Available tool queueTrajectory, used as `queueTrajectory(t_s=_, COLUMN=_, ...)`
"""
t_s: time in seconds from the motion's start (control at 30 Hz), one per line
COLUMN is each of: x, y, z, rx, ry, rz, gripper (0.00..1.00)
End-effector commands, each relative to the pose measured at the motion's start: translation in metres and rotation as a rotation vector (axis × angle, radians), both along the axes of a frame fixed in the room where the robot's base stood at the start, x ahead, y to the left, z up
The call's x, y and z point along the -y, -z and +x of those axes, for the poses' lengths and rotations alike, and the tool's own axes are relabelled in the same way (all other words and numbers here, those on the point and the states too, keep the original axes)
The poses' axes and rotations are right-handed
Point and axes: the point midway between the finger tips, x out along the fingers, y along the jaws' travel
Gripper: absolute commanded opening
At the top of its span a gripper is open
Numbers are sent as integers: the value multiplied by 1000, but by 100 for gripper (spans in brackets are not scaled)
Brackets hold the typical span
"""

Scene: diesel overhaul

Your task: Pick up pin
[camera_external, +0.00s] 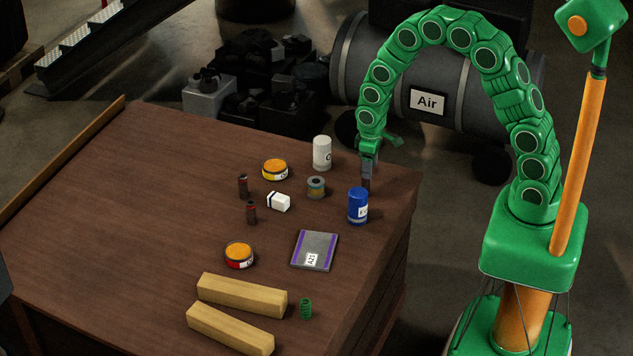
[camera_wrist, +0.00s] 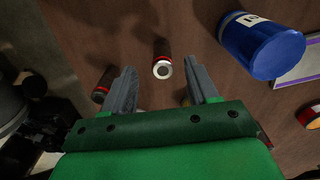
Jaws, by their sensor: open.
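Two small dark cylinders with red bands, one (camera_external: 243,186) behind the other (camera_external: 251,212), stand on the brown table; either could be the pin, and I cannot tell which. In the wrist view a dark cylinder (camera_wrist: 162,48) with a red ring and pale round end shows beyond the gap between my fingers. Another dark cylinder (camera_wrist: 103,84) is partly hidden by the left finger. My gripper (camera_external: 366,186) points down at the table's right side, between the blue can and the white can. In the wrist view my gripper (camera_wrist: 162,86) is open, with no pin held.
The blue can (camera_external: 358,206) is close to my gripper, and the white can (camera_external: 322,153) stands behind. The table's left is clear.

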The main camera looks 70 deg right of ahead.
Motion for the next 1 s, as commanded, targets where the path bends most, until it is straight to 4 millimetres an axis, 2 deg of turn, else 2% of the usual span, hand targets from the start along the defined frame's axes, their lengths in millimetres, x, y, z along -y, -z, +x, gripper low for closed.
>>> queueTrajectory(t_s=0.37, x=-1, y=20, z=3, rx=0, ry=0, rz=0, gripper=58)
queueTrajectory(t_s=0.73, x=-3, y=56, z=7, rx=-4, ry=0, rz=0, gripper=58)
queueTrajectory(t_s=1.0, x=-3, y=61, z=8, rx=0, ry=0, rz=0, gripper=58)
